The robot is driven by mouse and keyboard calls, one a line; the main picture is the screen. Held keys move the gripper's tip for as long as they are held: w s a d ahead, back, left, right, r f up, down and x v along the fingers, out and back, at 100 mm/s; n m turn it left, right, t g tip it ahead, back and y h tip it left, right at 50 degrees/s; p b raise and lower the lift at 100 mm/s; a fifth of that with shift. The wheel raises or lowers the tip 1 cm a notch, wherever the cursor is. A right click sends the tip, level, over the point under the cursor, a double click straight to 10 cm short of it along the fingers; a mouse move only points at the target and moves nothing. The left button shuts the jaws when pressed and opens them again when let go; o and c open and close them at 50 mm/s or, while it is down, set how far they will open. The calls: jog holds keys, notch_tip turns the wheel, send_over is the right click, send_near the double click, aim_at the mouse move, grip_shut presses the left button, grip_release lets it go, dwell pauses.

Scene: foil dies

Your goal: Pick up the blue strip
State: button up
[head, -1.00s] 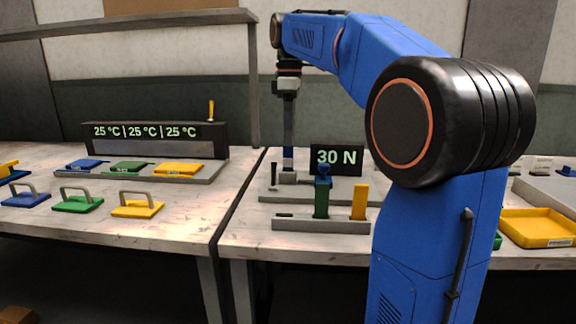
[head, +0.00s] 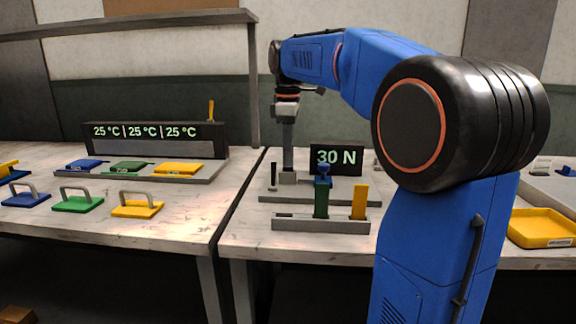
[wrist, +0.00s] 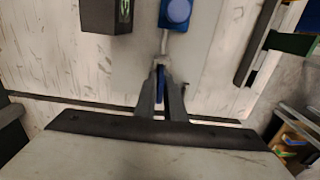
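The blue strip (wrist: 161,84) shows in the wrist view as a narrow blue piece between my two fingers. In the head view the fingers hide it, above a small grey block (head: 288,178) on the back grey base. My gripper (head: 288,168) points straight down there, its tips just above that block. In the wrist view my gripper (wrist: 161,66) has one finger on each side of the strip. I cannot tell whether the fingers press on it.
A 30 N display (head: 336,160) and a blue knob (head: 323,171) stand close on the right. In front, a grey rack (head: 320,225) holds a green strip (head: 321,203) and a yellow strip (head: 359,202). A thin dark post (head: 273,176) stands just left.

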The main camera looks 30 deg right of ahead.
grip_shut()
jog(key=shift+r, duration=0.15)
notch_tip(320, 180, up, 9)
jog(key=shift+r, duration=0.4)
